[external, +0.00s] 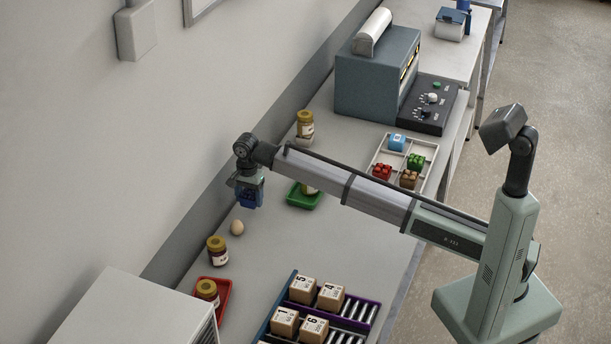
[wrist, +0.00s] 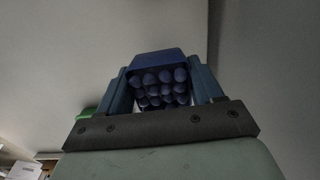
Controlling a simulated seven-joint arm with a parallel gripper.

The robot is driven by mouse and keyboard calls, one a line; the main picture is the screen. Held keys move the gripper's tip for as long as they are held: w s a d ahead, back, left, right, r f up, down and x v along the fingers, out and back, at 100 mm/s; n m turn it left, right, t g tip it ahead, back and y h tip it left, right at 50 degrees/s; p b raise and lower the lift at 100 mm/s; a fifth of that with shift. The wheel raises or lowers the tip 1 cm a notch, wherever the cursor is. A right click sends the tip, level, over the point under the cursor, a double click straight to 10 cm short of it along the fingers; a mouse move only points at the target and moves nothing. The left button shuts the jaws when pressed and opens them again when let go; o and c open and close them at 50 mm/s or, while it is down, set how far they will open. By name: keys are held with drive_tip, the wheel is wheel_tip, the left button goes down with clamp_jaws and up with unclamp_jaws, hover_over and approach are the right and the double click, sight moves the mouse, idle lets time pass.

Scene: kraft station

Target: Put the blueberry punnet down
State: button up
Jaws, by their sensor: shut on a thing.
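The blueberry punnet (wrist: 158,62) is a small dark blue container with several round blue berries showing in the wrist view. My gripper (wrist: 158,90) is shut on it, with one blue finger on each side. In the external view my gripper (external: 247,190) points down near the wall side of the bench, and the punnet (external: 248,200) shows small and dark blue between the fingers. It appears above the bench top; the exact height is hard to tell.
An egg (external: 237,227) lies on the bench (external: 300,235) near the gripper. A divided tray (external: 427,150) holds several small punnets. Jars, a red tray (external: 223,290) and a rack of numbered boxes (external: 372,301) are nearer the camera.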

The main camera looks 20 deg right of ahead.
sight(250, 205)
drive_tip(key=shift+f, duration=1.95)
drive_tip(key=shift+f, duration=0.1)
drive_tip(key=o, duration=1.1)
wheel_tip(250, 205, up, 12)
drive_tip(key=shift+r, duration=0.15)
